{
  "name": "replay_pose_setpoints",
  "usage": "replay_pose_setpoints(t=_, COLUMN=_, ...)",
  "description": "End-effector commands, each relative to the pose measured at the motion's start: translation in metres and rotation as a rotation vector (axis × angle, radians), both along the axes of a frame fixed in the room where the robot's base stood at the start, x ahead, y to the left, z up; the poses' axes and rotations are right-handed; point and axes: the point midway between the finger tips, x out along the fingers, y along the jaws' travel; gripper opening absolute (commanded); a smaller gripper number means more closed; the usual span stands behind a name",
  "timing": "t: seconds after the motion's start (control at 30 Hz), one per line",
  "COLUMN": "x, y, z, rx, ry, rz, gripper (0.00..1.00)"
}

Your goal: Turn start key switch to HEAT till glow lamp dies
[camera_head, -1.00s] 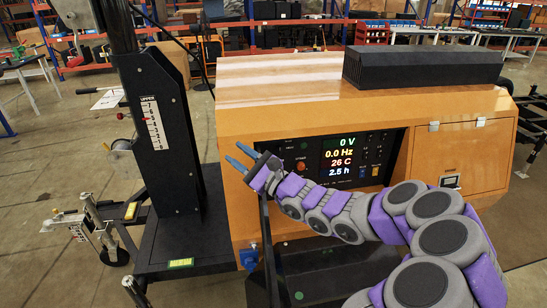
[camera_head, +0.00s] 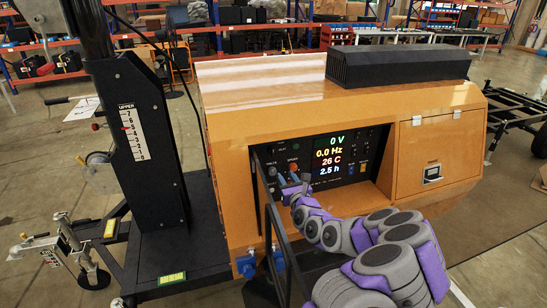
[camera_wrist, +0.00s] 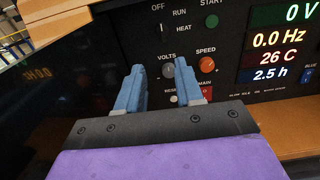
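The start key switch (camera_wrist: 164,28) is a small round switch near the top of the wrist view, with OFF, RUN and HEAT printed around it. It sits on the black control panel (camera_head: 377,145) of the orange light tower housing. My gripper (camera_head: 286,182) is in front of the panel's left part. In the wrist view my gripper (camera_wrist: 160,65) has its two blue fingers apart with nothing between them. The fingertips are below the switch, near the VOLTS knob (camera_wrist: 168,71); contact cannot be told. I cannot make out a glow lamp.
An orange SPEED knob (camera_wrist: 207,64) is right of my fingers, and a green START button (camera_wrist: 212,21) is above it. The lit display (camera_head: 328,154) reads 0 V, 0.0 Hz, 26 C and 2.5 h. A black mast (camera_head: 142,150) stands left of the housing.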

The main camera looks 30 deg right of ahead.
Motion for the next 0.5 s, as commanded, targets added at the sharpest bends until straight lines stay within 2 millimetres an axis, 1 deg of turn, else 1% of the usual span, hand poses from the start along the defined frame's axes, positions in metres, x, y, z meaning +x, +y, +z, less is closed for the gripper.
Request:
replay_pose_setpoints(t=0.03, x=0.007, y=-0.002, z=0.0, rx=-0.005, ry=-0.002, rz=0.0, gripper=0.36)
replay_pose_setpoints(t=0.33, x=0.039, y=-0.018, z=-0.002, rx=0.0, ry=-0.003, rz=-0.002, gripper=0.36)
replay_pose_setpoints(t=0.5, x=0.059, y=-0.02, z=-0.001, rx=-0.003, ry=-0.003, rz=0.001, gripper=0.36)
